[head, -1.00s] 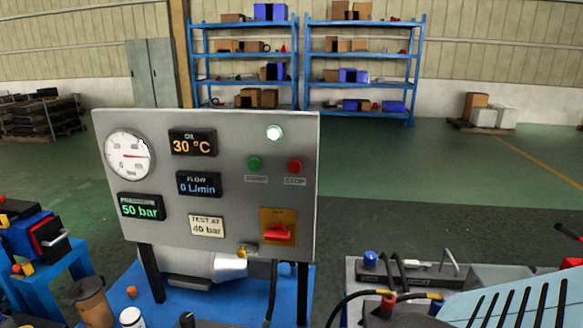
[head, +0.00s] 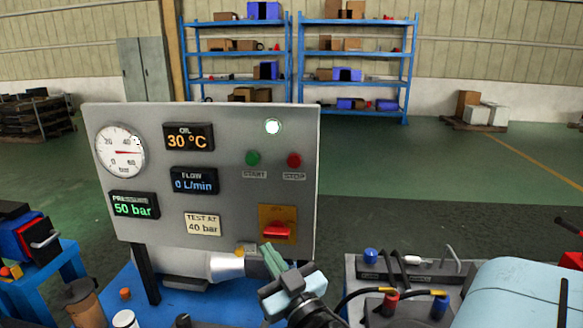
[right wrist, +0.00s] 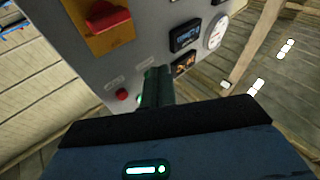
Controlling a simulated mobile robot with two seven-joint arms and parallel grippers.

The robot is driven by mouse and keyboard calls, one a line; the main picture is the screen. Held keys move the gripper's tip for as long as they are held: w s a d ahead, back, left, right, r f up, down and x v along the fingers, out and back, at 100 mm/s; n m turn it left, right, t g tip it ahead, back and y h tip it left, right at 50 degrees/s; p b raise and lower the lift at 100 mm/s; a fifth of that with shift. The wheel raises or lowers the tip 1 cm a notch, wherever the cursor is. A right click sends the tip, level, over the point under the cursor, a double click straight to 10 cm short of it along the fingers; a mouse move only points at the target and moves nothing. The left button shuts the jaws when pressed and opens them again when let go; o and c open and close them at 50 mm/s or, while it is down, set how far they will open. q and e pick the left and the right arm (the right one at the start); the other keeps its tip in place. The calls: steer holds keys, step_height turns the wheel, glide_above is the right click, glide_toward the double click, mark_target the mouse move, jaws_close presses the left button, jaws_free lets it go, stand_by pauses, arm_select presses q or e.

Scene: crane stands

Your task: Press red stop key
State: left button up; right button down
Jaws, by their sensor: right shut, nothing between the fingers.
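The red stop key (head: 294,160) is a round button on the right side of the grey control panel (head: 225,130), above a STOP label. It also shows in the right wrist view (right wrist: 122,94), just left of my fingers. The green start key (head: 253,158) is to its left; my fingers partly hide it in the wrist view. My right gripper (head: 269,252) is shut and empty. In the head view its fingertips appear near the panel's lower edge, below the stop key and apart from it. My left gripper is not in view.
A red rotary switch (head: 277,232) on a yellow plate sits low on the panel. A lit white lamp (head: 272,126) is above the keys. A grey bench with hoses and fittings (head: 410,268) stands at right. Blue shelves (head: 355,70) are far behind.

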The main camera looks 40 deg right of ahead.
step_height(320, 180, up, 13)
steer(key=s+d+m+t+h, duration=0.2)
steer(key=m+t+h, duration=0.1)
steer(key=h, duration=0.1)
steer(key=shift+s, duration=0.25)
steer(key=shift+d, duration=0.15)
glide_toward(290, 158)
steer(key=shift+w+d+r+b, duration=0.1)
steer(key=shift+w+r+b, duration=0.3)
steer(key=shift+w+r, duration=1.55)
steer(key=shift+w+d, duration=0.1)
steer(key=shift+w+d, duration=0.2)
steer(key=shift+d, duration=0.05)
steer(key=shift+w+d, duration=0.3)
steer(key=shift+d, duration=0.1)
stand_by(1.1)
steer(key=shift+s+a, duration=0.6)
steer(key=shift+a, duration=0.15)
